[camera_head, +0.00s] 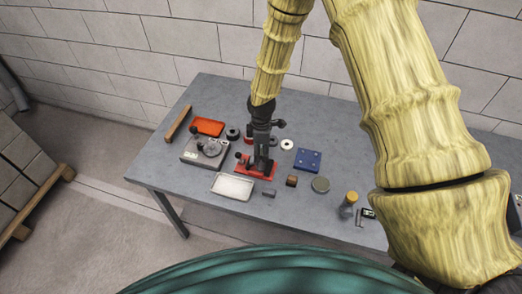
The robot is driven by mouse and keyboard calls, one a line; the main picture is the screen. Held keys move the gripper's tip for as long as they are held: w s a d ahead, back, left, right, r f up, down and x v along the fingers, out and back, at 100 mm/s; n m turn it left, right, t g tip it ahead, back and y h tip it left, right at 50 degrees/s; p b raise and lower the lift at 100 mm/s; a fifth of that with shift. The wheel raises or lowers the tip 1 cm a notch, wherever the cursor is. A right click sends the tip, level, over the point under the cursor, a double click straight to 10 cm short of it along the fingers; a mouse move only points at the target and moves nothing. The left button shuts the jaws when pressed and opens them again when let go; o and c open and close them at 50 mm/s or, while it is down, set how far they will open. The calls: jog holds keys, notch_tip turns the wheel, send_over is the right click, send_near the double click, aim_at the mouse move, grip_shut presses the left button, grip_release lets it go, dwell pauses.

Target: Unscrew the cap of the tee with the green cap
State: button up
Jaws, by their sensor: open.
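My gripper (261,160) is dark and points down over the middle of the grey table. It is open, its fingers small and dark in this view. A red base (268,176) sits directly under and around the fingertips. The gripper covers part of it, and I cannot tell whether they touch. I cannot make out a tee with a green cap; it may be hidden behind the gripper or too small to tell. A dull grey-green disc (320,184) lies to the right, and I cannot tell what it is.
On the table (215,225) are an orange tray (208,126), a wooden bar (177,122), a grey device with a dial (207,149), a pale tray (232,186), a blue plate (308,159) and a yellow-topped bottle (348,204). The front left tabletop is clear. A block wall stands behind.

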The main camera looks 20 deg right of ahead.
jog(key=m, duration=0.3)
jog(key=shift+m, duration=0.3)
jog(key=m, duration=0.4)
jog(key=c, duration=1)
jog(key=n, duration=0.4)
